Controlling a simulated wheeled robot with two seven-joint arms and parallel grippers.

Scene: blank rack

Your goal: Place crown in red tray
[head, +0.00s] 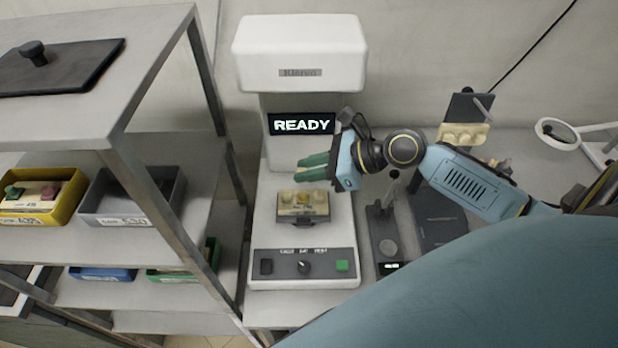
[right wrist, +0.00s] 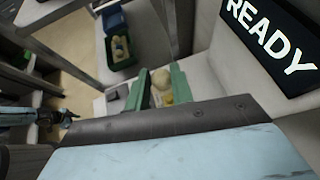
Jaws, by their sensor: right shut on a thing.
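My right gripper (head: 314,167) is over the white machine, with its two green fingers pointing left. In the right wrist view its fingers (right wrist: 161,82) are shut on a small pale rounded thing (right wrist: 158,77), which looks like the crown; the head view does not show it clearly. A pale block (head: 303,199) with yellowish rounded tops sits on the machine below the fingers. No red tray shows in either view. A small dark end of an arm (right wrist: 62,117), perhaps my left gripper, shows at the left of the right wrist view, too small to read.
The white machine (head: 300,55) shows READY. The rack at left holds a yellow tray (head: 66,212), a grey tray (head: 112,219), a blue tray (head: 103,274) and a green tray (head: 170,275). A rack post (head: 236,175) stands between rack and machine.

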